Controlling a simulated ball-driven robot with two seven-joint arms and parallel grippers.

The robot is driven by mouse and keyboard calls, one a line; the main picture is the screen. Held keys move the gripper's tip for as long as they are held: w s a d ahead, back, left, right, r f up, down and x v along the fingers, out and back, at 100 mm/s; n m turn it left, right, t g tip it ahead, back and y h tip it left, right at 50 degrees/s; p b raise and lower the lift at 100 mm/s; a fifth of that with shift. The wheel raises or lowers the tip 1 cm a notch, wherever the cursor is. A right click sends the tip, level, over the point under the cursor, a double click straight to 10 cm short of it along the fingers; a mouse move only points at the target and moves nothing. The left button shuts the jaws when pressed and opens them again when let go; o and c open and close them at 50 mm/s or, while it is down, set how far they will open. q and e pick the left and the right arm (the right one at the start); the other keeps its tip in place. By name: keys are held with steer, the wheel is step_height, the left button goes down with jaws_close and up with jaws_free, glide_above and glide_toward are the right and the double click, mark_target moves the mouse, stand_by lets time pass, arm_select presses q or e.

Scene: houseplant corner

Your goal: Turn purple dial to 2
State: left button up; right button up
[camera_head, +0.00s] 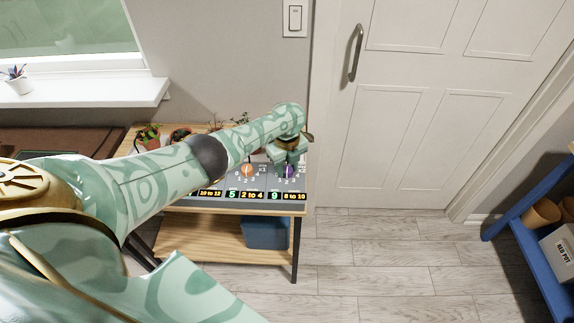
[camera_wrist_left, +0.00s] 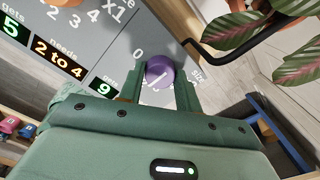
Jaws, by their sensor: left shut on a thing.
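The purple dial (camera_wrist_left: 158,71) sits on the grey panel (camera_wrist_left: 120,45) and carries a white pointer line. In the head view the purple dial (camera_head: 288,171) shows at the panel's right end, just under my left gripper (camera_head: 289,158). In the left wrist view my left gripper (camera_wrist_left: 160,88) has a finger on each side of the dial and is shut on it. A "0" is printed beside the dial; most of its other numbers are hidden by the gripper. The display below reads 9 and "8 to 10" in the head view. My right gripper is not in view.
An orange dial (camera_head: 247,170) sits left of the purple one. Potted plants (camera_head: 149,137) stand along the back of the wooden shelf (camera_head: 222,240). In the left wrist view, leaves (camera_wrist_left: 235,30) hang close to the gripper. A blue bin (camera_head: 266,233) stands below.

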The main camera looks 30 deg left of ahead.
mark_target(287, 169)
arm_select(q)
steer(key=shift+n, duration=0.3)
steer(key=o, duration=1)
step_height(287, 169, up, 16)
steer(key=p, duration=0.9)
steer(key=shift+r, duration=0.15)
